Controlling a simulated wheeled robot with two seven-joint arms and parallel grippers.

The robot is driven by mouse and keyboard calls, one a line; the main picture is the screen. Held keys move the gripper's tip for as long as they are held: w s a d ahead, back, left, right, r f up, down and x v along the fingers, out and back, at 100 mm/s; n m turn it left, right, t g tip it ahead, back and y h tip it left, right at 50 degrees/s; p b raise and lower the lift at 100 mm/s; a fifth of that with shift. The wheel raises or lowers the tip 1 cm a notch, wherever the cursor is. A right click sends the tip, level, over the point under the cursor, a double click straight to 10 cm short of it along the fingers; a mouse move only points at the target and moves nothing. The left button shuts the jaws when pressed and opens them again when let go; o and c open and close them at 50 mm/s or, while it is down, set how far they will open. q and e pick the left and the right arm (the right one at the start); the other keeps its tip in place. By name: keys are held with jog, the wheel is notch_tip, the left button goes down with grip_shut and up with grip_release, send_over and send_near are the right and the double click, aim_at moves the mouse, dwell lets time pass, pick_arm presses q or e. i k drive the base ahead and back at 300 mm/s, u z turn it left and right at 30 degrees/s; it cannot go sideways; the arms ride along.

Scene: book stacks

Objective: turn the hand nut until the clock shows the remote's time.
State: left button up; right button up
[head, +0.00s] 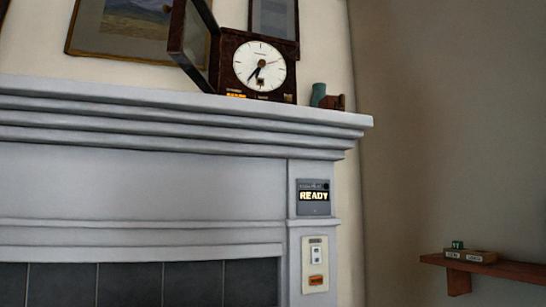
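A dark wooden clock (273,44) with a round white dial stands on the mantel (170,103). Its glass door (196,44) is swung open to the left. The hand nut (262,63) is a small brassy spot at the dial's centre. Two dark hands point down and to the lower left; a thin reddish hand points right. The exact time is too small to read surely. A grey unit (313,198) on the fireplace pillar shows "READY"; no time is readable on it. I cannot tell which thing is the remote. Neither gripper is in view.
A teal cylinder (318,94) and a small brown object (336,102) stand right of the clock. A pale wall plate (315,264) has a white switch and an orange part. A wooden shelf (500,268) at the right holds small boxes (470,255). Framed pictures hang behind.

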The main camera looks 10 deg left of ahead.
aim_at(262, 63)
jog(key=z, duration=0.95)
jog(key=k, duration=0.45)
jog(key=u, duration=0.25)
